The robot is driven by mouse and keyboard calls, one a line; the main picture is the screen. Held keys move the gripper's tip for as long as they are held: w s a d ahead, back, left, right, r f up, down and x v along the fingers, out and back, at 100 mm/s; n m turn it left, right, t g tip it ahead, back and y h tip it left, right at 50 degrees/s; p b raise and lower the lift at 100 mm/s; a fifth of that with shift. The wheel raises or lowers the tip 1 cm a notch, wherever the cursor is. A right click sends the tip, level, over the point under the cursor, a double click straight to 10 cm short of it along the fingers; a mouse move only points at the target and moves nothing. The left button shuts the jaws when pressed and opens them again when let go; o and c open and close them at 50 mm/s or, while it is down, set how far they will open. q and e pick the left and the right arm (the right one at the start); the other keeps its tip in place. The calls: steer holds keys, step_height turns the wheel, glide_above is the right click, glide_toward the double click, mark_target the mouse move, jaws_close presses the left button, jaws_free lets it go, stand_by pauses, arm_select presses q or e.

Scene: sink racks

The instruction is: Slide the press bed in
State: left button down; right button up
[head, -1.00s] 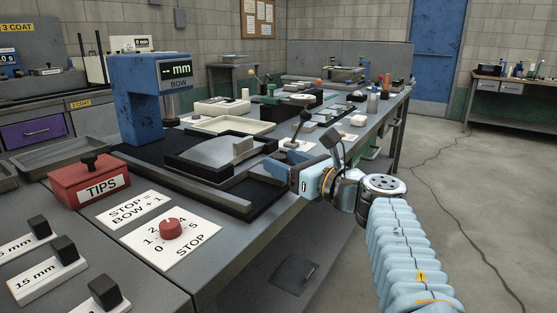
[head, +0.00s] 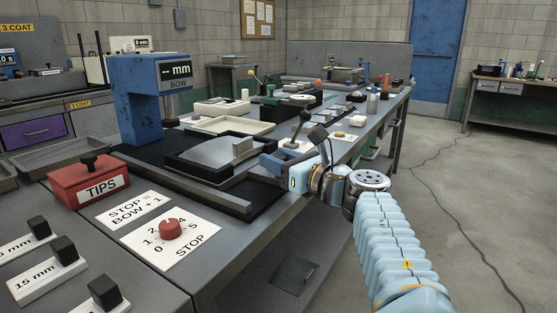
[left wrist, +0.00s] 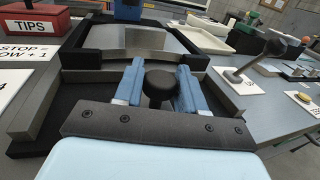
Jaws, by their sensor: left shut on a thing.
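The blue press (head: 138,105) stands at the left of the bench, its display showing dashes and "mm" above "BOW". The press bed, a black frame around a grey plate (head: 213,152), lies in front and to the right of the press head, on a dark base with a grey rail (head: 205,190). The plate also shows in the left wrist view (left wrist: 150,40). My left gripper (head: 272,164) is at the bed's near right end. In the left wrist view its blue fingers (left wrist: 158,88) are shut on a black knob (left wrist: 159,80). My right gripper is not in view.
A red TIPS box (head: 90,183) and a card with a red STOP dial (head: 170,230) sit in front of the press. A cream tray (head: 232,126) lies behind the bed. A black-knobbed lever (head: 300,128) stands close behind my gripper.

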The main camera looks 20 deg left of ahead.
mark_target(211, 142)
arm_select(q)
steer(key=shift+a, duration=0.1)
steer(key=w+a, duration=0.1)
steer(key=a, duration=1.1)
steer(key=w+a, duration=0.1)
steer(key=a, duration=0.5)
steer(key=shift+w+a, duration=0.3)
steer(key=shift+a, duration=0.2)
steer(key=shift+r, duration=0.1)
steer(key=c, duration=1.1)
jaws_free()
steer(key=o, duration=0.3)
steer(key=shift+a, duration=0.15)
steer(key=shift+o, duration=0.2)
